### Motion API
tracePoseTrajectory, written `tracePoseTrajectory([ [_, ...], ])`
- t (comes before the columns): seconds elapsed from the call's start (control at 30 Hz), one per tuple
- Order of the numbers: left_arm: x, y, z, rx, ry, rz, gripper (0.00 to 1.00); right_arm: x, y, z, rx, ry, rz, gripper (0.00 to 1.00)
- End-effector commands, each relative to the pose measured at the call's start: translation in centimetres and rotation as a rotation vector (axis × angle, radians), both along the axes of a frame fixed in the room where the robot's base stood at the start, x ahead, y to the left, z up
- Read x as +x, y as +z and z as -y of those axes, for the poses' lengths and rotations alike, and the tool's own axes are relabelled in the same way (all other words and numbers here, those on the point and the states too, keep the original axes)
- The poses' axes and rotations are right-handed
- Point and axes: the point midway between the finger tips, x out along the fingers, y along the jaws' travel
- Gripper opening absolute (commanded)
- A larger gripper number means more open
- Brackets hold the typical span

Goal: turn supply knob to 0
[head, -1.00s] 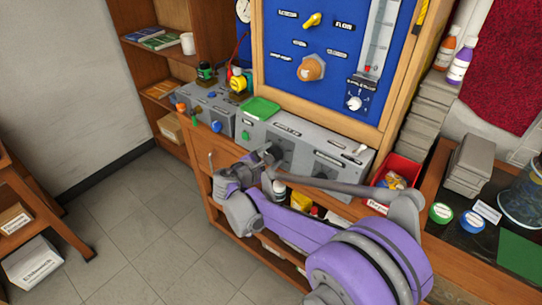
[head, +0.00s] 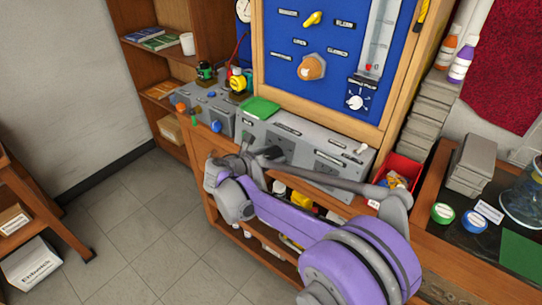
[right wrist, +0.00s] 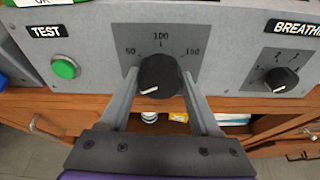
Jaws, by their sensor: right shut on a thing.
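A black round knob (right wrist: 160,76) with a white pointer line sits on a dark scale plate marked 50, 100 and 150, on the front of a grey panel box (head: 330,157). The pointer is directed to the lower left, below the 50 mark. My right gripper (right wrist: 160,88) is shut on this knob, one finger on each side; it also shows in the head view (head: 262,156), at the box front. The knob's name label and the lower part of its scale are not visible. My left gripper is not in view.
A green TEST button (right wrist: 65,68) is left of the knob, and a smaller black knob (right wrist: 282,79) is at right. A red bin (head: 402,170) stands right of the box. A blue panel (head: 330,40) rises behind.

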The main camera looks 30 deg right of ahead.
Motion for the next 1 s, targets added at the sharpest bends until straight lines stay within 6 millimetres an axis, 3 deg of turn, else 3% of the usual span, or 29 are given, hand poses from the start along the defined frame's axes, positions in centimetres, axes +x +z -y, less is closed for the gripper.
tracePoseTrajectory([
  [0.53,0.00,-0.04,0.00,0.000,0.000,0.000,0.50,-0.01,0.01,0.00,-0.011,0.005,-0.026,0.08],
  [0.57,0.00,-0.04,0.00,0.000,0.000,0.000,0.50,-0.01,0.01,0.00,-0.011,0.005,-0.026,0.65],
  [0.6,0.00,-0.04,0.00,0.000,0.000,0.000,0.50,-0.01,0.01,0.00,-0.010,0.005,-0.025,0.73],
  [0.73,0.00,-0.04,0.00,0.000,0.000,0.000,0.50,-0.01,0.01,0.00,-0.010,0.005,-0.025,0.94],
  [1.0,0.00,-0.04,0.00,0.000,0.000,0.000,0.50,-0.02,0.04,-0.06,-0.010,0.006,-0.024,0.94],
])
